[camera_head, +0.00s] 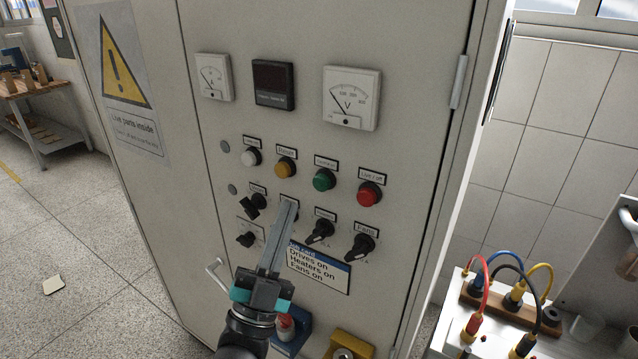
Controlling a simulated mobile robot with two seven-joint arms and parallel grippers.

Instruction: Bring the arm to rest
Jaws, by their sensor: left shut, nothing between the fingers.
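My left gripper (288,208) is raised in front of a grey control cabinet (225,130). Its two long grey fingers are shut together with nothing between them. The fingertips overlap the middle of the lower knob row and hide most of what is behind them; I cannot tell whether they touch the panel. Black rotary knobs show to the left (252,206) and to the right, one marked Fans (361,246). My right gripper is not in view.
Above the knobs are a white lamp (252,156), yellow lamp (286,168), green lamp (324,180) and red lamp (369,194), with meters higher up. A door handle (217,273) sits left of my wrist. A bench with coloured cables (475,295) stands at right. Open floor lies at left.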

